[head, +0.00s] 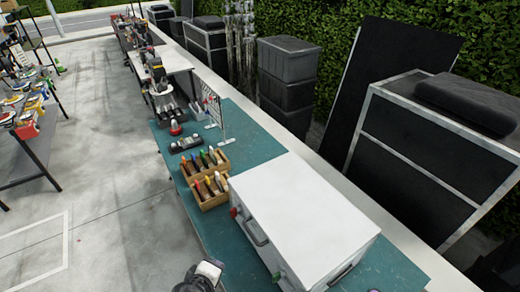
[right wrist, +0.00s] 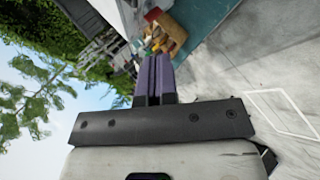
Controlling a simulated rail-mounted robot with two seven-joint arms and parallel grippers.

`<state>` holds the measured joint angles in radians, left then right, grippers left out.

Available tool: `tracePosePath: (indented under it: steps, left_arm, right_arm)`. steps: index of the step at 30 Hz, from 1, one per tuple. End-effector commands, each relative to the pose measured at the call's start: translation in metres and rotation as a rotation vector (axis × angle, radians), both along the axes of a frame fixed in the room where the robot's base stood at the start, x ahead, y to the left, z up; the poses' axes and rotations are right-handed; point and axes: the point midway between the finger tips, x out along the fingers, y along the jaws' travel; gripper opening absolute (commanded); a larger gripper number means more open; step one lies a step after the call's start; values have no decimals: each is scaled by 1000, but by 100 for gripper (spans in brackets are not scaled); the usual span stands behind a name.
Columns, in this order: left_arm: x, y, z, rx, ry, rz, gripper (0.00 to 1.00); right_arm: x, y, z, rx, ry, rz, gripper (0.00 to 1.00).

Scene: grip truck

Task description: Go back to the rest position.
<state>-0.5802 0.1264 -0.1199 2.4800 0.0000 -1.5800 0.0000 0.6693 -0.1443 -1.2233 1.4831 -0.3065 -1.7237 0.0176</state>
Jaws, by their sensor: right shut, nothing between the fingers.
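My right gripper (right wrist: 153,62) shows in the right wrist view with its two purple-grey fingers pressed together, shut and empty. In the head view only a white and dark part of my right arm shows at the bottom edge, left of the white case (head: 305,215) and beside the teal bench (head: 262,132). My left gripper is not in view.
Wooden trays (head: 207,190) of colored-handled tools stand on the bench beside the case. A wire rack (head: 212,105) stands farther back. Black cases (head: 288,60) line the right side. A dark table (head: 35,150) stands at the left; the grey floor (head: 115,180) between is clear.

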Motion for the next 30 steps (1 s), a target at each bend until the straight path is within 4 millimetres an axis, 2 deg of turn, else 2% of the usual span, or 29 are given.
tracePosePath:
  steps: [3,7,9,11,13,17,21,24,27,30]
  left_arm:
    - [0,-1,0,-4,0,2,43]
    - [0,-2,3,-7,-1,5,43]
    - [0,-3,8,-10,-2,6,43]
    - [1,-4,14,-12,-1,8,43]
    - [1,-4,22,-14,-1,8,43]
    - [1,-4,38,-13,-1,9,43]
    - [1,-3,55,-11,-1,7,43]
    - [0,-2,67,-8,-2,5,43]
    - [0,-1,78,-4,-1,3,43]
    - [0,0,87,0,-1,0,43]
  right_arm:
    - [-1,11,56,208,-4,60,0]
    - [4,-6,118,438,-19,79,0]
    - [2,-25,141,558,-15,69,0]
    - [0,-48,156,657,-10,45,0]
    - [-6,-83,167,768,-3,-2,0]
    - [-24,-154,166,910,7,-129,0]
    - [-59,-228,146,969,28,-299,0]
    - [-91,-274,125,957,54,-425,0]
    - [-127,-309,100,912,106,-540,0]
    - [-163,-332,72,854,184,-634,0]
